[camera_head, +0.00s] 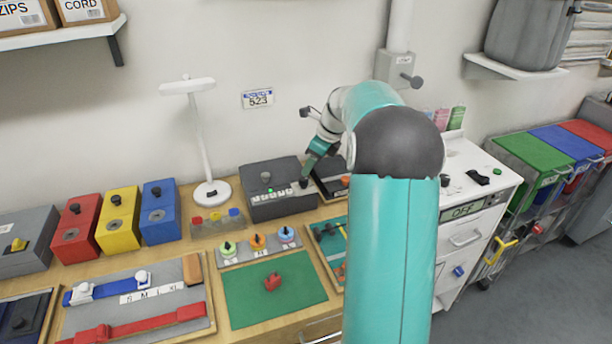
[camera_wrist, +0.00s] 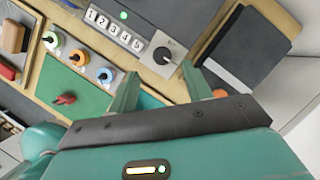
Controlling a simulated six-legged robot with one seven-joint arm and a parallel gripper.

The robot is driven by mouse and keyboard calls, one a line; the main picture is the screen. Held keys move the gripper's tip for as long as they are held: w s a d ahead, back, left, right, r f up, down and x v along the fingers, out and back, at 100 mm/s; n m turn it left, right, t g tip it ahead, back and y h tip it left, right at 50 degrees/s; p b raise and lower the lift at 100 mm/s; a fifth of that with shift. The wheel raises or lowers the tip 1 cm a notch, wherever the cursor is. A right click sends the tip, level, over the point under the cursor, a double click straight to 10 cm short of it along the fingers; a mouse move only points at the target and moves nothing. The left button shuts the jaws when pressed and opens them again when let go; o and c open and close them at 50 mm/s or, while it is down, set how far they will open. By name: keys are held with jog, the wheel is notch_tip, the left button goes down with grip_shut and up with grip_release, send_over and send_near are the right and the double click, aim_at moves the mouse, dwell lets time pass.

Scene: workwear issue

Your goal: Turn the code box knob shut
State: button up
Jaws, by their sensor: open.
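The code box (camera_head: 272,206) is a dark grey box on the wooden bench, with a row of numbered buttons and a lit green lamp. In the wrist view its button strip (camera_wrist: 113,28) reads 1 to 5. The black round knob (camera_wrist: 162,54) sits on a light plate at the right end of the strip, with a pale pointer mark. My gripper (camera_wrist: 160,72) is open, its two green fingers on either side of the knob's near side in the picture. I cannot tell whether they touch it. In the head view my gripper (camera_head: 310,168) is over the box's right end.
Red, yellow and blue boxes (camera_head: 118,222) stand to the left, beside a white lamp (camera_head: 212,192). Coloured knobs (camera_head: 258,241) and a green mat (camera_head: 240,300) lie in front. A dark tray (camera_head: 333,186) lies right of the code box. A white cabinet (camera_head: 470,185) stands further right.

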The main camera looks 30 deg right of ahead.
aim_at(304, 178)
jog(key=x, duration=0.6)
jog(key=shift+w+d+f, duration=0.1)
jog(key=shift+w+f, duration=0.05)
jog(key=shift+f, duration=0.1)
jog(key=c, duration=1)
jog(key=n+g+y, duration=0.1)
jog(key=n, duration=0.3)
jog(key=shift+d+n, duration=0.15)
jog(key=shift+n, duration=0.25)
jog(key=n+g, duration=0.1)
jog(key=n, duration=0.1)
jog(key=n+g+y, duration=0.1)
jog(key=n, duration=0.1)
jog(key=shift+w+n, duration=0.15)
jog(key=shift+n, duration=0.15)
jog(key=n, duration=0.2)
jog(key=n+g, duration=0.1)
jog(key=n, duration=0.1)
jog(key=shift+w+g, duration=0.15)
jog(key=shift+g, duration=0.15)
jog(key=shift+n+g+h, duration=0.3)
jog(key=shift+n+g, duration=0.4)
jog(key=shift+n, duration=1.4)
